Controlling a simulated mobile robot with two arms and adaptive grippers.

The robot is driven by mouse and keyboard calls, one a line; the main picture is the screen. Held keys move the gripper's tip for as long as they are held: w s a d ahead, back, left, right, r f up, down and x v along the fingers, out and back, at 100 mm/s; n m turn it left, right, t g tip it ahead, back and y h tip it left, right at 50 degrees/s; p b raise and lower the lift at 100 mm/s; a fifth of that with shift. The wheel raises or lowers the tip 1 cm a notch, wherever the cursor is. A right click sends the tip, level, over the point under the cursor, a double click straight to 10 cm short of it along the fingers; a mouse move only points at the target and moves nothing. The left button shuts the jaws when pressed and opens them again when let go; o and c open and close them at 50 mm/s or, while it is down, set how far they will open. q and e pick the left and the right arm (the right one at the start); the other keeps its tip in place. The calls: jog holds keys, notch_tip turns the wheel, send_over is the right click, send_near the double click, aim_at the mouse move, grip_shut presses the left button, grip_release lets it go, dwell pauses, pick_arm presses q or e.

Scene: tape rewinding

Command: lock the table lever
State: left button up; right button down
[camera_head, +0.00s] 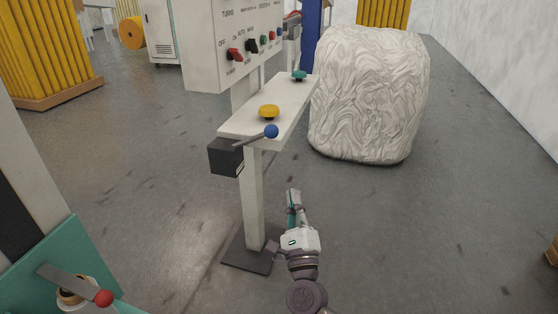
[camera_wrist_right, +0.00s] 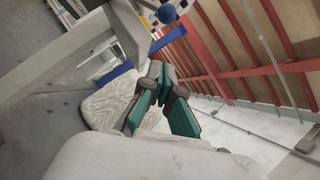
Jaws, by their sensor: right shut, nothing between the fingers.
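The table lever is a thin grey rod with a blue ball knob (camera_head: 271,131), fixed to a black box (camera_head: 226,157) under the near end of a narrow white table (camera_head: 295,104). The rod points right and slightly up. My right gripper (camera_head: 293,196) is below and to the right of the knob, shut and empty, apart from the lever. In the right wrist view the shut fingers (camera_wrist_right: 160,104) show below a blue ball (camera_wrist_right: 167,13) at the top edge. My left gripper is not in view.
The table carries a yellow button (camera_head: 269,112) and a teal button (camera_head: 299,75), with a switch panel (camera_head: 225,45) above. A white wrapped bale (camera_head: 368,95) stands behind right. A red-knobbed lever (camera_head: 103,298) is at lower left.

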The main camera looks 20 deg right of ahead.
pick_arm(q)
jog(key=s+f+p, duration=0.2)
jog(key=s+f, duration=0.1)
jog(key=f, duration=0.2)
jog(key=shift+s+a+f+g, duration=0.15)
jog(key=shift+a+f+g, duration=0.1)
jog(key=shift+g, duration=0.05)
pick_arm(e)
jog(key=shift+s+a+r+x, duration=0.1)
jog(key=shift+a+r+x, duration=0.25)
jog(key=shift+x, duration=1.8)
jog(key=shift+s+a+r+x, duration=0.15)
jog(key=shift+a+x, duration=0.25)
jog(key=shift+x, duration=1.75)
jog(key=shift+w+a+r+x, duration=0.1)
jog(key=shift+a+r+x, duration=0.25)
jog(key=shift+x, duration=1.8)
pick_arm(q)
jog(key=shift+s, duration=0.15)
pick_arm(e)
jog(key=shift+r, duration=0.2)
